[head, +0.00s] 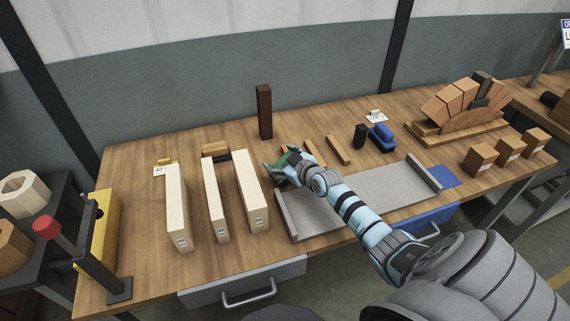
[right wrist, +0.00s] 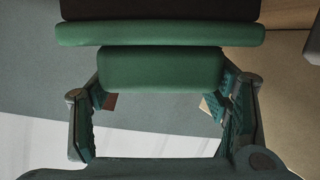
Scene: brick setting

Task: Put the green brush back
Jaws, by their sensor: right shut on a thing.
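The green brush (right wrist: 160,68) fills the upper middle of the right wrist view, with a green block, a wider green bar and dark bristles at the top edge. My right gripper (right wrist: 162,88) is shut on the green block, one finger on each side. In the head view the right gripper (head: 280,166) is over the bench behind the grey tray, and a little green of the brush (head: 286,158) shows at its fingers. Most of the brush is hidden there by the gripper. I cannot tell whether it touches the bench. My left gripper is not in view.
A cream block (head: 252,192) and similar ones stand left of the gripper. A wooden-backed brush (head: 215,150) lies behind them. A dark upright brick (head: 264,112) stands behind. A grey tray (head: 385,190) lies in front. A blue brush (head: 381,138) and wooden strips (head: 338,150) lie right.

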